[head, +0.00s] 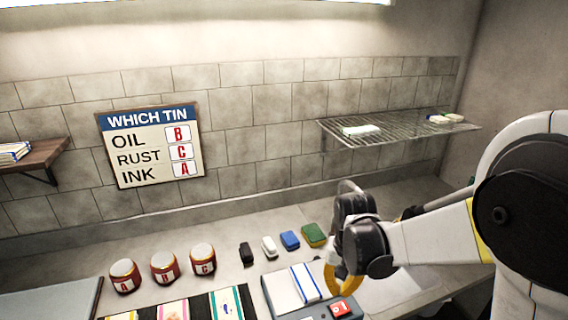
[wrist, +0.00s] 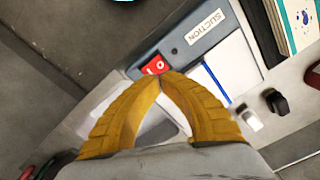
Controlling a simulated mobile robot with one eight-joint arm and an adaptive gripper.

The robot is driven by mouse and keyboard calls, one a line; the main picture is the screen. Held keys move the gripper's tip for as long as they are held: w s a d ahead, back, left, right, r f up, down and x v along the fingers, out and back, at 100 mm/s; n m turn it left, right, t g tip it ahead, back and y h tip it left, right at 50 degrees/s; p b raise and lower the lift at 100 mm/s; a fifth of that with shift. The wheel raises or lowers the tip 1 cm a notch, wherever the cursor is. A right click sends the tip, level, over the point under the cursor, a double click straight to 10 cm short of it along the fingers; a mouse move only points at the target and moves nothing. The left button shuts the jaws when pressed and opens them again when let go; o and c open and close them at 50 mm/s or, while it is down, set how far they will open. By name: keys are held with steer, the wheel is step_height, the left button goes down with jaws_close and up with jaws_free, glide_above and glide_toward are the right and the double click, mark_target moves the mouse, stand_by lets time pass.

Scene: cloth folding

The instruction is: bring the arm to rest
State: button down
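My gripper (head: 342,284) hangs over the right part of the counter, beside the grey suction box (head: 271,296) at its right end. In the wrist view its two yellow fingers (wrist: 166,76) curve together and their tips meet, with nothing visible between them. The tips appear in front of the box's red switch (wrist: 155,66); I cannot tell the height above it. A white cloth with a blue stripe (head: 305,283) lies on the box. My arm reaches in from the right.
A wire rack (head: 400,126) and a sign (head: 152,146) are on the wall. The counter's back strip is clear.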

steer(key=s+r+n+t+b, duration=0.1)
steer(key=s+r+t+b, duration=0.1)
steer(key=s, duration=0.4)
steer(key=s+d+r+n+t+b, duration=0.1)
steer(key=s+r+t+b, duration=0.2)
steer(key=s+r+t, duration=0.2)
step_height(320, 180, up, 2)
steer(key=s, duration=0.2)
steer(key=shift+s+d+n, duration=0.15)
steer(key=shift+s+n, duration=0.15)
steer(key=shift+n, duration=0.1)
